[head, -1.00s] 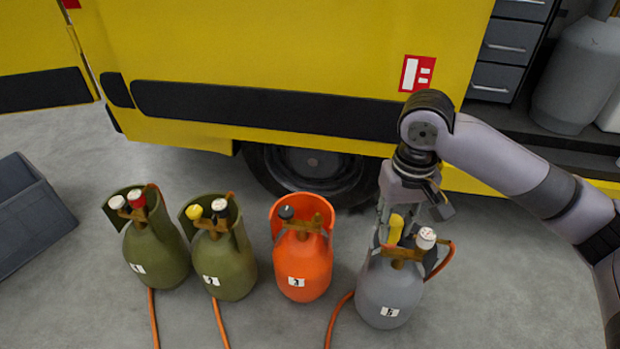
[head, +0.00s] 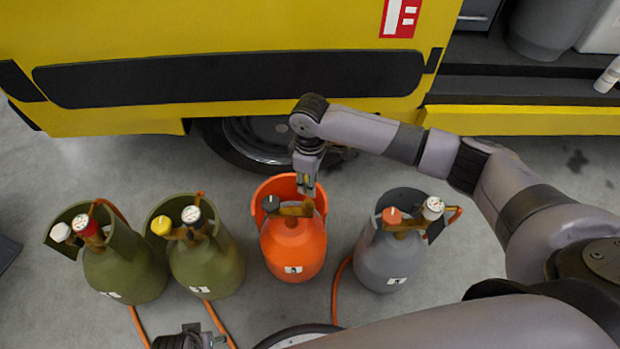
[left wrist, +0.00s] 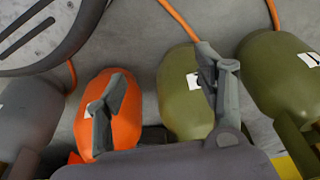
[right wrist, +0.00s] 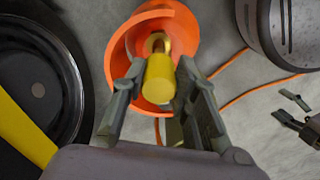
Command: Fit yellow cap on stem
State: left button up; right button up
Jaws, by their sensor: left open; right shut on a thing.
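A yellow cap (right wrist: 160,78) sits between the fingers of my right gripper (head: 308,188), which is shut on it. The cap is above the brass valve (head: 297,209) of the orange cylinder (head: 293,248). In the right wrist view, the cap hides part of the valve (right wrist: 158,43) and the stem beneath it. I cannot tell whether cap and stem touch. A dark knob (head: 271,203) is on the left side of that valve. My left gripper (head: 190,338) is open and empty at the bottom edge; its spread fingers show in the left wrist view (left wrist: 160,78).
Two green cylinders (head: 125,272) (head: 207,268) stand left of the orange one; the second has a yellow knob (head: 161,225). A grey cylinder (head: 390,255) with a red-orange knob (head: 392,215) stands right. Orange hoses (head: 340,285) cross the floor. The yellow vehicle (head: 250,25) is behind.

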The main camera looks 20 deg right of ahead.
jog(key=shift+f, duration=0.25)
jog(key=shift+f+b, duration=0.3)
jog(key=shift+b, duration=0.4)
jog(key=shift+f+b, duration=0.5)
jog(key=shift+b, duration=0.2)
jog(key=shift+f+b, duration=0.65)
jog(key=shift+b, duration=0.25)
jog(key=shift+f+b, duration=0.25)
jog(key=shift+b, duration=0.25)
jog(key=shift+c, duration=0.2)
pick_arm(q)
notch_tip(320, 180, up, 15)
jog(key=t, duration=0.1)
jog(key=shift+a, duration=0.3)
jog(key=shift+r, duration=0.1)
pick_arm(e)
jog(key=shift+f+p, duration=0.2)
jog(key=shift+p, duration=0.35)
pick_arm(q)
jog(key=shift+r, duration=0.4)
pick_arm(e)
jog(key=shift+f, duration=0.1)
